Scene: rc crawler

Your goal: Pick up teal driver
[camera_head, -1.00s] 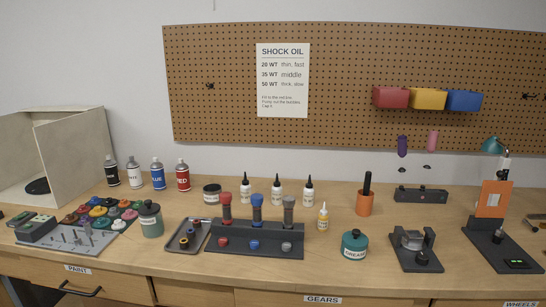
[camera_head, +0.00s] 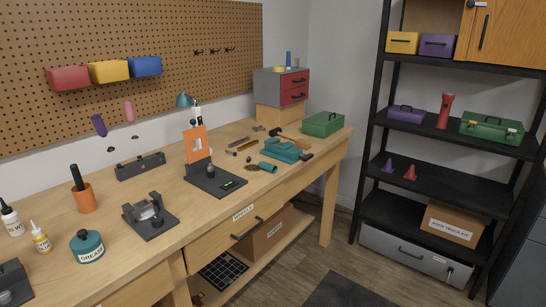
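A short teal cylinder (camera_head: 268,167) lies on the bench just in front of the teal vise (camera_head: 282,150). It may be the teal driver's handle, but it is too small to tell. Farther left, a purple handle (camera_head: 99,125) and a pink handle (camera_head: 129,111) show against the pegboard above a dark block (camera_head: 140,166). A teal dome-shaped thing (camera_head: 183,100) is above the orange panel (camera_head: 196,143). Neither of my grippers is in view.
The wooden bench (camera_head: 240,204) runs to the back right. A grease jar (camera_head: 87,247), an orange cup (camera_head: 86,197) and a black stand (camera_head: 150,217) stand on it. A green toolbox (camera_head: 323,124) is at its far end.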

